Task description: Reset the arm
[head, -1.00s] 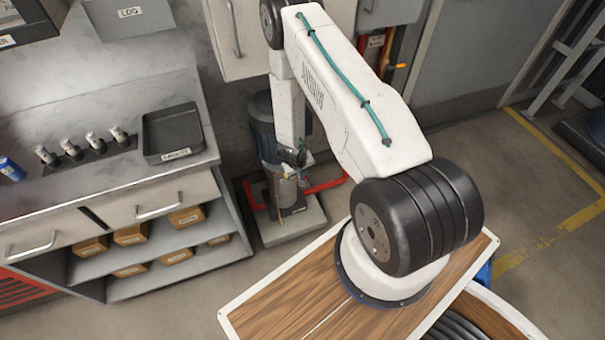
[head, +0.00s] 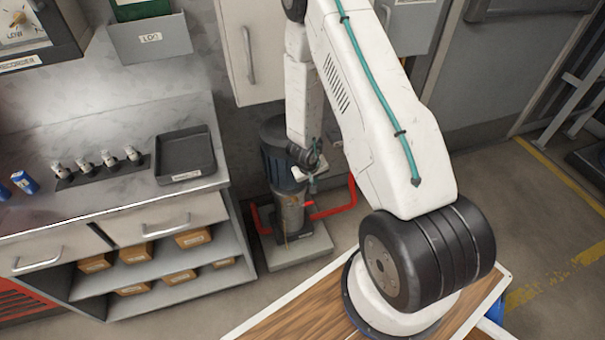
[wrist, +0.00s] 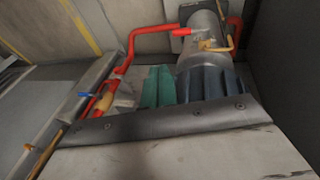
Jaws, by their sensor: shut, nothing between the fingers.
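My arm hangs down in the middle of the head view, folded at the elbow. My gripper (head: 313,184) is at its lower end, small and partly hidden by the wrist, in front of the pump (head: 288,210) as seen from the head. In the wrist view its two teal fingers (wrist: 158,86) lie close together with nothing between them. The blue ribbed motor and grey body of the pump (wrist: 208,80) show just beyond and to the right of the fingers. I cannot tell the exact gap to the pump.
Red pipes (head: 335,211) run beside the pump. A steel counter (head: 110,205) at left holds a dark tray (head: 186,155), several small bottles and blue items. Boxes sit on shelves below. Open floor lies at right.

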